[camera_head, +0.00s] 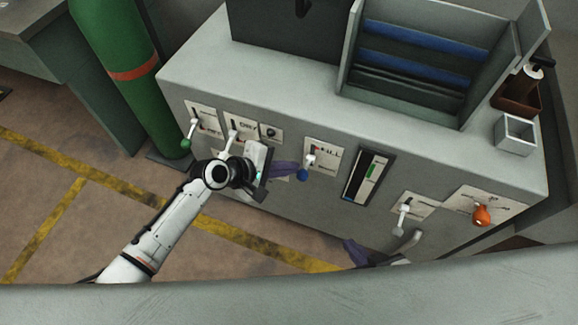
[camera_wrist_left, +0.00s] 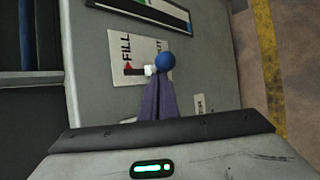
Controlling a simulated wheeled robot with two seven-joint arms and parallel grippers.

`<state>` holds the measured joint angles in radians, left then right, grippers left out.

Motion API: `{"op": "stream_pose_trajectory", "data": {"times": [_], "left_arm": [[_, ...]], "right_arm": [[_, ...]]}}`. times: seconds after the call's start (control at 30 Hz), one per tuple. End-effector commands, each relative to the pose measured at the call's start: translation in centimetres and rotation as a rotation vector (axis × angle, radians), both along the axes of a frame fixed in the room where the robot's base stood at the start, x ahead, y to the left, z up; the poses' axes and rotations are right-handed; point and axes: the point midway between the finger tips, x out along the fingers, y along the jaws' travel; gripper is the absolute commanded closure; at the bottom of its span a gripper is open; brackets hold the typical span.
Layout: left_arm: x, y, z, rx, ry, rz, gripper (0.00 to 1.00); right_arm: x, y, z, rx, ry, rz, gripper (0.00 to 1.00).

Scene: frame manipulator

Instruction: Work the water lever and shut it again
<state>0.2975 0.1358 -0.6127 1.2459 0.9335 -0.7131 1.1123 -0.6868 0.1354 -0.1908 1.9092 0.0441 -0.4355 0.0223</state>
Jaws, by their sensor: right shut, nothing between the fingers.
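The lever with a blue knob (camera_head: 303,174) sits on a white plate marked FILL on the front of the grey cabinet. Its blue ball (camera_wrist_left: 165,62) and white stem also show in the left wrist view. My left gripper (camera_head: 294,168) reaches in from the left, its purple fingers closed together, tips right at the lever. I cannot tell whether they touch it. My right gripper (camera_head: 350,247) is low at the cabinet's front, its purple fingers shut and empty; most of that arm is hidden.
Other levers stand close by: a green-knobbed one (camera_head: 186,143), a white one marked DRY (camera_head: 233,133), a white one (camera_head: 402,220) and an orange knob (camera_head: 481,215). A gauge (camera_head: 369,177) is right of the FILL plate. A green cylinder (camera_head: 125,70) stands left.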

Motion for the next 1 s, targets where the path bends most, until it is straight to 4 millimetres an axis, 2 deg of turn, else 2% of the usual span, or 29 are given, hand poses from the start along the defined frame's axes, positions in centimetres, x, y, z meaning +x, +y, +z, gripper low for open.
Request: {"op": "stream_pose_trajectory", "data": {"times": [0.2, 0.23, 0.27, 0.3, 0.6, 0.8, 1.0], "left_arm": [[1.4, 2.2, -3.3, 0.004, -0.001, 0.009, 1.0], [1.6, 2.7, -3.2, 0.004, -0.002, 0.01, 1.0], [1.5, 3.1, -1.3, 0.004, -0.005, 0.007, 1.0], [1.3, 3.6, -0.3, 0.004, -0.005, 0.007, 1.0], [0.6, 6.9, 4.4, 0.006, -0.003, 0.007, 1.0], [0.4, 7.8, 5.6, 0.006, 0.0, 0.009, 1.0], [0.4, 7.8, 5.7, 0.006, 0.0, 0.009, 1.0]], "right_arm": [[-0.1, 0.0, -3.5, 0.0, 0.001, 0.0, 1.0], [-0.1, 0.0, -3.6, 0.0, 0.002, 0.0, 1.0], [-0.2, -0.1, -2.5, -0.002, 0.007, 0.0, 1.0], [-0.3, -0.1, -2.2, -0.003, 0.012, 0.0, 1.0], [0.1, 0.0, -0.7, 0.001, -0.003, 0.0, 1.0], [0.1, 0.0, -0.6, 0.001, -0.003, 0.0, 1.0], [0.1, 0.0, -0.6, 0.0, -0.002, 0.0, 1.0]]}}
